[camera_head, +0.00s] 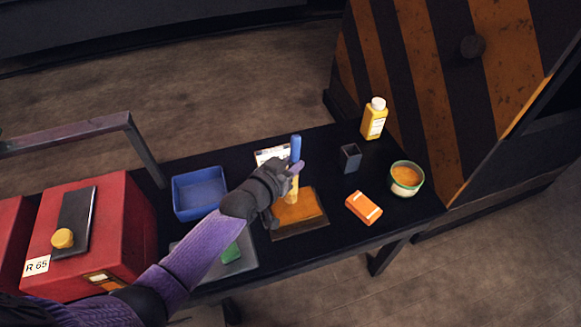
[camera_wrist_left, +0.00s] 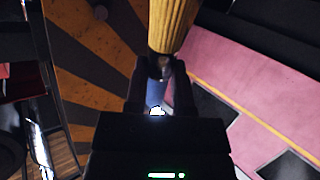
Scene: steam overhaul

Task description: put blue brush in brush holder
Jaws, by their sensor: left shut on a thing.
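The blue brush has a blue handle (camera_head: 295,147) and yellow bristles (camera_head: 292,192). My left gripper (camera_head: 288,172) is shut on it and holds it about upright, bristles down, over the orange-brown pad. I cannot tell whether the bristles touch the pad. In the left wrist view the yellow bristles (camera_wrist_left: 172,25) show large at the top, with the blue handle between the fingers (camera_wrist_left: 158,92). A small dark grey square cup (camera_head: 350,160), which looks like the brush holder, stands to the right of the brush. My right gripper is out of view.
An orange-brown pad (camera_head: 312,207) lies on the black table. A blue tray (camera_head: 199,190) is left, with a red box (camera_head: 125,225) beyond. An orange block (camera_head: 363,208), green-rimmed bowl (camera_head: 407,178) and yellow bottle (camera_head: 374,121) are right. A striped wall stands behind them.

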